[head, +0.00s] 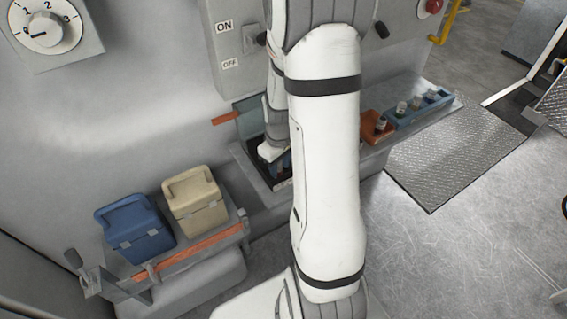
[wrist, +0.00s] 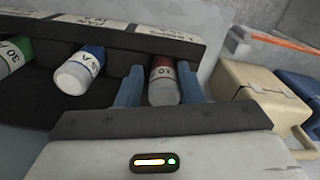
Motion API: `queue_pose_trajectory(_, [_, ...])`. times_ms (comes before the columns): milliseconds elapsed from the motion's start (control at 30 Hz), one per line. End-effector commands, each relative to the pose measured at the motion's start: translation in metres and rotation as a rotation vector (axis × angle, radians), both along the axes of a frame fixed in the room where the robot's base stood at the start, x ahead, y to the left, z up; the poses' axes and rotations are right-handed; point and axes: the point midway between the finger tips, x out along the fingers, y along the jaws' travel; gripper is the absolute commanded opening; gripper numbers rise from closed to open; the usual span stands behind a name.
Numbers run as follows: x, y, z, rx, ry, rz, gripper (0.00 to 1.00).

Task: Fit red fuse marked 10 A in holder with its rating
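The red fuse marked 10 A (wrist: 163,82) shows in the wrist view, a white cylinder with a red band, lying in a dark compartmented box (wrist: 110,38). My gripper (wrist: 161,84) has one blue-grey finger on each side of the fuse, with narrow gaps visible, so it looks open around it. A blue-banded fuse (wrist: 80,72) and a green-banded fuse (wrist: 14,56) lie to the left in the same box. White labels run along the box's edge, too blurred to read surely. In the head view my gripper (head: 272,152) is over the recessed box, and my arm hides much of it.
A blue case (head: 135,235) and a beige case (head: 195,203) stand on a shelf at left. Past my arm, an orange block (head: 375,127) and a blue block (head: 415,112) hold capped cylinders on a ledge. An ON/OFF switch panel (head: 235,45) is on the wall above.

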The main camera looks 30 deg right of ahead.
Motion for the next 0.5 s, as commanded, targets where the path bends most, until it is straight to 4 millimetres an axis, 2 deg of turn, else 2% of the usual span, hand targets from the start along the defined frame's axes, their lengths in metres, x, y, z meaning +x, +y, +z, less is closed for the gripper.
queue_pose_trajectory(33, [-0.009,0.005,-0.013,0.011,0.029,0.001,0.48])
queue_pose_trajectory(233, [-0.009,0.006,-0.002,0.011,0.029,0.002,0.48])
queue_pose_trajectory(367, [-0.007,0.005,0.017,0.009,0.022,0.002,0.48])
queue_pose_trajectory(500, [-0.006,0.004,0.052,0.007,0.017,0.002,0.48])
